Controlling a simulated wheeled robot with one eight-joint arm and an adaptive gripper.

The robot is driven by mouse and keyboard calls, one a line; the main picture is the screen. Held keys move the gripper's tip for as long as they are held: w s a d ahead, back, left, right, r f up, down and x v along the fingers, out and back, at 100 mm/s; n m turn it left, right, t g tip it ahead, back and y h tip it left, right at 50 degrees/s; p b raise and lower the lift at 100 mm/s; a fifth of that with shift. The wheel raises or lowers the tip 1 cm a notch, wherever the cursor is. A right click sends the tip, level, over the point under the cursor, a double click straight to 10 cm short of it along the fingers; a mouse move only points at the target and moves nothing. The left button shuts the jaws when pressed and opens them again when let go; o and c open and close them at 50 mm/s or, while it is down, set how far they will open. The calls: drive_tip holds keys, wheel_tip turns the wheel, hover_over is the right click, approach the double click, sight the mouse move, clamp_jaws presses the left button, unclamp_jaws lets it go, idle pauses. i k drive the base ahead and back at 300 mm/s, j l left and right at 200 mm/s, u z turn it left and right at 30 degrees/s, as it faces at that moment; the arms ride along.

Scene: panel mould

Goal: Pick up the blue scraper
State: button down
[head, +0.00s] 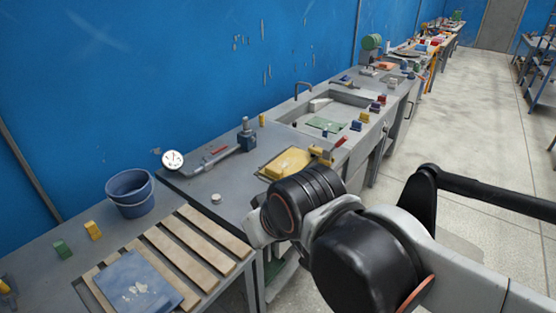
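I cannot make out a blue scraper for certain in the head view. A flat blue panel (138,284) with whitish patches lies on wooden slats at the lower left. Small blue blocks, one of them (357,125) near the sink's front edge, are too small to identify. My arm reaches in from the right, in front of the bench. Its black and light-grey links cover part of the bench front. My gripper's fingers do not show.
A yellow object (286,163) lies by the sink (345,98). Open floor (460,110) is at the right.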

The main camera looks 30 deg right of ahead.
sight(356, 126)
drive_tip(key=z, duration=1.5)
